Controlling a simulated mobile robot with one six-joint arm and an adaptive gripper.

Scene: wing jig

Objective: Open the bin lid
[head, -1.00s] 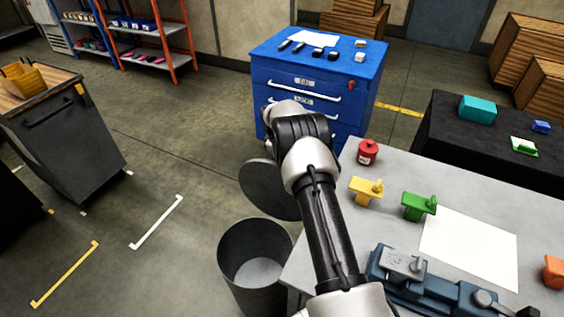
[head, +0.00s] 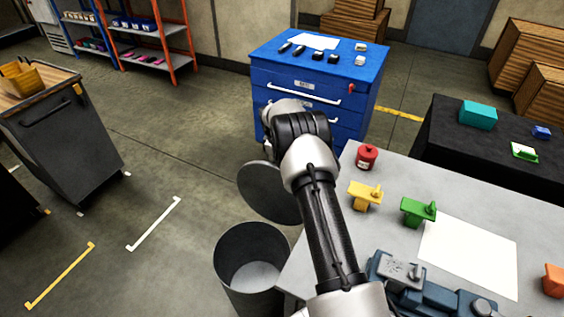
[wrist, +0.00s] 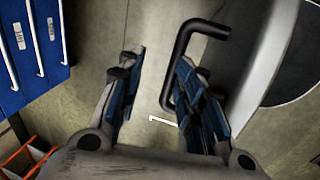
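The bin (head: 232,272) is a dark grey round can on the floor left of the workbench, its mouth uncovered. Its round grey lid (head: 266,190) stands tilted up behind the mouth, partly hidden by my arm. In the wrist view, the lid (wrist: 240,62) is at upper right, with its bent black handle (wrist: 172,82) standing out from it. My gripper (wrist: 160,75) is open, its two blue-padded fingers wide apart. The handle's long bar appears between the fingers, close beside the right one; I cannot tell whether they touch. The head view hides my gripper behind the arm.
The workbench (head: 470,205) is right of the bin, with a red can, yellow and green parts, a white sheet and a blue vise. A blue drawer cabinet (head: 362,98) stands behind. A dark cart (head: 70,150) is at left. Floor left of the bin is clear.

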